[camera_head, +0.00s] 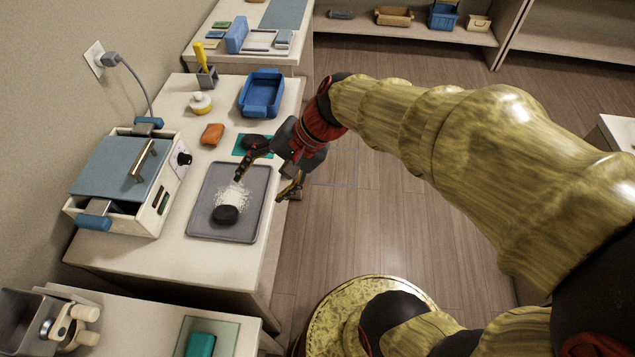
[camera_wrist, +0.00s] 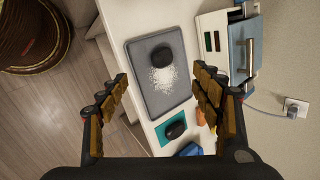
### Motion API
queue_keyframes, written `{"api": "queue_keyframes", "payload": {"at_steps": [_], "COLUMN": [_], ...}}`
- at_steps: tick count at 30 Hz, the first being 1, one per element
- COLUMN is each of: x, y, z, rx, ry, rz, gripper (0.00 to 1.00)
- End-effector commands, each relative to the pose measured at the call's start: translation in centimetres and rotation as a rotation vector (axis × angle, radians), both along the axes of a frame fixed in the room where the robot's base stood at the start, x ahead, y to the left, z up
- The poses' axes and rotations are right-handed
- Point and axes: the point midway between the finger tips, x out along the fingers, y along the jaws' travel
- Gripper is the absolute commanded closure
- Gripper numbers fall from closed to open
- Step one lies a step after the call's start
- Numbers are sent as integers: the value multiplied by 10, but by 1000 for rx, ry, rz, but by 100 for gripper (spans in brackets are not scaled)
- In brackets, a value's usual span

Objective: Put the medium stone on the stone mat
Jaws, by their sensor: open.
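A dark oval stone (camera_head: 226,215) lies on white grains on a grey tray (camera_head: 200,222). This stone (camera_wrist: 161,57) and the tray (camera_wrist: 140,62) also show in the wrist view. A second dark stone (camera_head: 252,140) lies on a teal mat (camera_head: 238,149) beyond the tray; the wrist view shows it (camera_wrist: 176,130) and the mat (camera_wrist: 161,139) too. I cannot tell which stone is the medium one. My gripper (camera_head: 263,186) is open and empty above the far right part of the tray, its fingers (camera_wrist: 160,78) apart and not touching either stone.
A warmer box (camera_head: 120,180) with a blue-grey lid stands left of the tray. Floor lies open right of the counter.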

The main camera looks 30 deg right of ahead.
Motion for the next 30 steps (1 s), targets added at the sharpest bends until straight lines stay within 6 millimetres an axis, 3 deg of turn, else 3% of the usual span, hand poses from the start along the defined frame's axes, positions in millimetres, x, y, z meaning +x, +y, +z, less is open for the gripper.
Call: {"api": "queue_keyframes", "payload": {"at_steps": [3,9,16,30], "x": [-47,-90,-103,-103], "y": [-13,-51,-72,-72], "z": [21,47,59,59], "rx": [-269,-637,-798,-800], "ry": [-144,-317,-380,-378], "rz": [242,517,619,619], "gripper": [35,35,35,35]}}
